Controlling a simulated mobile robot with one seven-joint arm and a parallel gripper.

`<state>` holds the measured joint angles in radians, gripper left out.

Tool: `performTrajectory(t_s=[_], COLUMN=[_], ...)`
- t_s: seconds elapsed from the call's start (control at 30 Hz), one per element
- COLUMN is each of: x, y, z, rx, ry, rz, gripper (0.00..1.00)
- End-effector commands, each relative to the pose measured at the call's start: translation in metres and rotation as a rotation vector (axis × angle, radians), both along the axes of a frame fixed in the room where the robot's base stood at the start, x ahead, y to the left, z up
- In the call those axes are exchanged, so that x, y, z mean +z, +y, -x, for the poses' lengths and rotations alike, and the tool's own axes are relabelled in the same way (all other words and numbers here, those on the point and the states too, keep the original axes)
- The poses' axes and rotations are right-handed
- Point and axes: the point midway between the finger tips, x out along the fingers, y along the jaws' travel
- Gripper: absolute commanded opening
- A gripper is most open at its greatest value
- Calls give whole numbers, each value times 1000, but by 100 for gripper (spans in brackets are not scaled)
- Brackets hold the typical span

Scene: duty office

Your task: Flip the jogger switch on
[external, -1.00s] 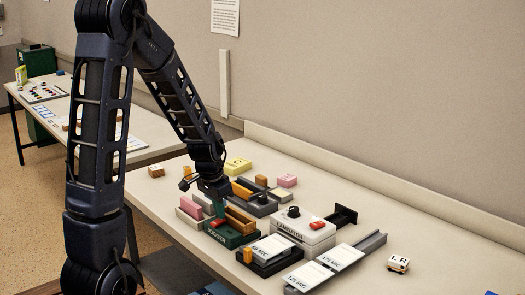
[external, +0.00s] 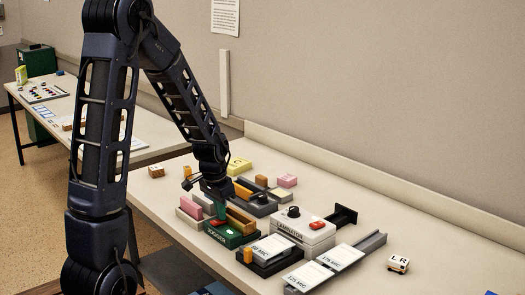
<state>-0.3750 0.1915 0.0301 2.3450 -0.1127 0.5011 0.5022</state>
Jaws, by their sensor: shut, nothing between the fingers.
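The jogger is a dark green box (external: 232,240) with pale lettering on its front, among the items on the near table. A small red switch (external: 216,224) sits on its top at the left. My gripper (external: 220,211) points down just above and behind the red switch, in front of the box's tan-walled tray. Its fingers are together and hold nothing. They partly cover the back of the box. I cannot tell whether the fingertips touch the switch or which way it is tipped.
A white machine (external: 303,231) with a black knob and a red switch stands to the right. A dark stand with a white labelled card (external: 268,248) is close in front. Wooden and pink blocks crowd the left and back.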

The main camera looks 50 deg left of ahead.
Motion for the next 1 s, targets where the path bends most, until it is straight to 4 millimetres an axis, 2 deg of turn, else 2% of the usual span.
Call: performTrajectory(t_s=[0.3,0.73,0.87,1.0], x=[-1,2,9,26], y=[-1,-1,-1,-1], z=[16,17,18,21], rx=[1,1,1,0], ry=[11,6,5,3], rz=[4,2,2,1], gripper=[0,0,0,0])
